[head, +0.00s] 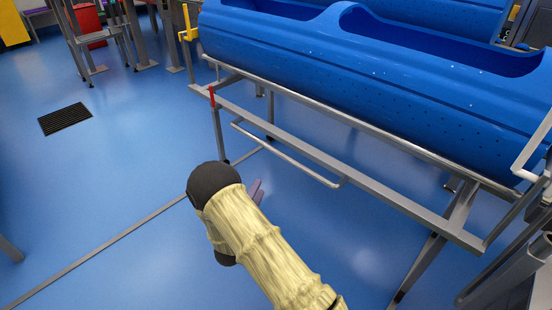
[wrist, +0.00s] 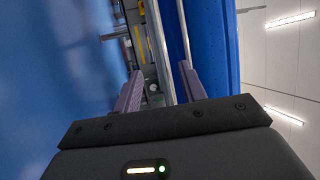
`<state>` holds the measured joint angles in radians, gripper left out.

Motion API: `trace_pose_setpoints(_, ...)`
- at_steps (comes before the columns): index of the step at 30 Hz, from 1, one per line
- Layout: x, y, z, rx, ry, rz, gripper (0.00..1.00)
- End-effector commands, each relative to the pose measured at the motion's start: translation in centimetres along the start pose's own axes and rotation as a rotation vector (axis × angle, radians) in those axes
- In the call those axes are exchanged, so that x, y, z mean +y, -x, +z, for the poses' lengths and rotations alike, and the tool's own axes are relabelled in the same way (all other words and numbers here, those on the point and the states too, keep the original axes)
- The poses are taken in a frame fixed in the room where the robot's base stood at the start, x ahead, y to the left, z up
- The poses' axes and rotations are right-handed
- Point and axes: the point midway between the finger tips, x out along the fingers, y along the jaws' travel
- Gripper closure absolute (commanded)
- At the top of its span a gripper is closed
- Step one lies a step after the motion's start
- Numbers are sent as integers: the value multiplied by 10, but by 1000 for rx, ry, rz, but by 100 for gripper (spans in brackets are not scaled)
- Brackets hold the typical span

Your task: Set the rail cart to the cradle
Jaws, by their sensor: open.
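A long blue perforated tub (head: 300,50) lies on a grey metal frame (head: 385,188) in the head view. A bent metal handle bar (head: 285,155) hangs low along the frame's near side. I cannot tell which parts are the rail cart and which the cradle. No contact is visible.
A small red lever (head: 212,96) stands at the frame's left end, with a yellow part (head: 187,25) above it. A dark floor grate (head: 65,118) lies at left. A thin grey strip (head: 105,248) crosses the floor. The blue floor at left is mostly clear.

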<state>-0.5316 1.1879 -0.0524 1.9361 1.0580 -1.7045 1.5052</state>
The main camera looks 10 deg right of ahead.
Motion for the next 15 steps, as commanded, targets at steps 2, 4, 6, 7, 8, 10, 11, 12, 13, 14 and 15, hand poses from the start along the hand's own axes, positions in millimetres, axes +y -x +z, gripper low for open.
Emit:
trace_pose_setpoints(2, -1, 0, 0, 0, 0, 1, 59)
trace_pose_setpoints(4, -1, 0, 0, -1, 1, 2, 59)
trace_pose_setpoints(6, -1, -1, 0, -1, 1, 2, 59)
trace_pose_setpoints(7, -1, -2, 0, 0, 1, 2, 59)
trace_pose_setpoints(8, -1, -3, 0, 0, 1, 2, 59)
trace_pose_setpoints(10, 0, -8, 0, 0, 0, 2, 59)
trace_pose_setpoints(11, 0, -11, 0, 0, -1, 2, 59)
trace_pose_setpoints(12, 0, -15, 0, 0, -2, 2, 59)
trace_pose_setpoints(13, 0, -19, 0, 0, -2, 1, 59)
trace_pose_setpoints(14, 0, -23, 0, 1, -2, 1, 59)
trace_pose_setpoints(15, 0, -30, 0, 1, 0, 1, 59)
